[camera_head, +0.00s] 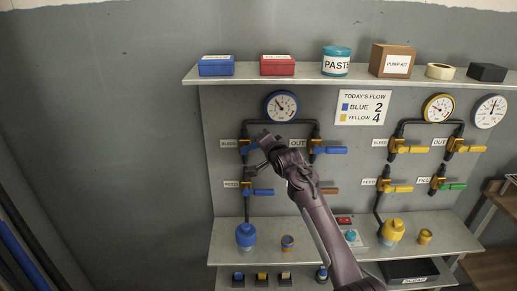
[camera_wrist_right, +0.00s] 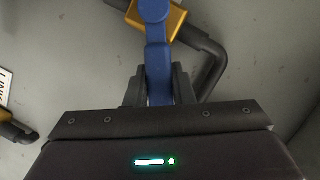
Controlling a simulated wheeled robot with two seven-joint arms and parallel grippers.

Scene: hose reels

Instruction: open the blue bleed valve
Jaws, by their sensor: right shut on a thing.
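The blue bleed valve (camera_head: 245,150) is on the wall panel at the left end of the blue circuit, beside its bleed label (camera_head: 228,143). My right gripper (camera_head: 257,141) is at this valve and covers much of its handle in the head view. In the right wrist view, the blue handle (camera_wrist_right: 157,60) runs from the brass valve body (camera_wrist_right: 174,20) down between the jaws of my right gripper (camera_wrist_right: 158,87), which are shut on it. The handle's exact angle is hard to tell in the head view. My left gripper is not in view.
The blue out valve (camera_head: 329,150) and blue feed valve (camera_head: 262,191) are close by. A blue gauge (camera_head: 281,106) sits above. Yellow-handled valves (camera_head: 402,150) are to the right. A shelf (camera_head: 360,77) with boxes overhangs the panel. The wall at left is clear.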

